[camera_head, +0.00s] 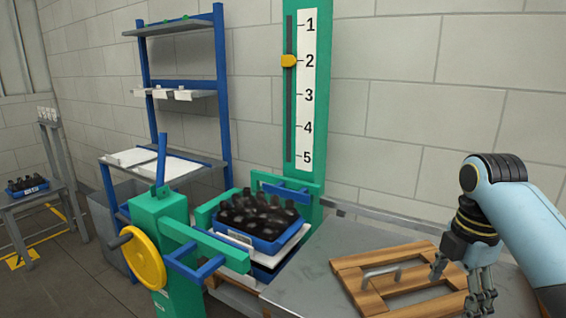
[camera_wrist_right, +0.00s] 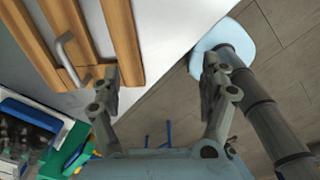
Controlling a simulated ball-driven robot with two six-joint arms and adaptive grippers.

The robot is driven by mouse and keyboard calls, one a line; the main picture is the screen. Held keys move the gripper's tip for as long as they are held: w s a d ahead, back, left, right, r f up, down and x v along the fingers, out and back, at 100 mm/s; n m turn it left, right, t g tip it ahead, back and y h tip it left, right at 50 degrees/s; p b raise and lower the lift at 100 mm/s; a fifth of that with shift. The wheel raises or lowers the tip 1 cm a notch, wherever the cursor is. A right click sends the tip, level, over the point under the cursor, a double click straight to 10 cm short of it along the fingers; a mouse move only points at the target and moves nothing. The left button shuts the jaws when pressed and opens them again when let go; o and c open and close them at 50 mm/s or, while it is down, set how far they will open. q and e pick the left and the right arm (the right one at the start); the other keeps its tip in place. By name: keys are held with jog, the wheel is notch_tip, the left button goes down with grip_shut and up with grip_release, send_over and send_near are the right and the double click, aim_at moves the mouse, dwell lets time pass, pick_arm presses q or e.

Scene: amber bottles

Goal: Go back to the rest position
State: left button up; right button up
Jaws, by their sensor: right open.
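My right gripper (camera_head: 462,287) hangs from my arm at the right of the head view, over the right part of a wooden board (camera_head: 350,282) with a metal handle (camera_head: 383,271). In the right wrist view the gripper (camera_wrist_right: 161,73) has its fingers wide apart with nothing between them. The wooden board (camera_wrist_right: 122,35) and its handle (camera_wrist_right: 66,58) lie left of the fingers there, and the handle is not held. Whether a fingertip touches the board I cannot tell. My left gripper is not in view.
A blue crate (camera_head: 237,236) of dark bottles sits in a green fixture left of the grey table (camera_head: 310,290). A yellow handwheel (camera_head: 143,258), a numbered green column (camera_head: 322,90) and a blue shelf rack (camera_head: 222,70) stand nearby. Another bottle crate (camera_head: 28,190) is far left.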

jog(key=s+f+m+t, duration=0.1)
jog(key=s+f+m, duration=0.3)
jog(key=s+m, duration=0.6)
jog(key=s+a+r+m+t, duration=0.1)
jog(key=s+r+m, duration=0.1)
jog(key=s+m, duration=0.4)
jog(key=s+a+r+m+t, duration=0.1)
jog(key=s+r+m+t, duration=0.15)
jog(key=s, duration=0.65)
notch_tip(320, 180, down, 35)
jog(key=d+g+b, duration=0.2)
jog(key=g+b, duration=0.1)
jog(key=b, duration=0.7)
pick_arm(q)
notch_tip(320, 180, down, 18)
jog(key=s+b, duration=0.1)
jog(key=b, duration=0.7)
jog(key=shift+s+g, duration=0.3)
pick_arm(e)
jog(key=s+f, duration=1)
jog(key=f, duration=0.2)
jog(key=s+d+f+m, duration=0.1)
jog(key=s+f, duration=0.8)
jog(key=f, duration=0.4)
jog(key=shift+s+d+f+g+h, duration=0.15)
jog(key=shift+s+f+g+h, duration=0.2)
jog(key=shift+g+h, duration=0.1)
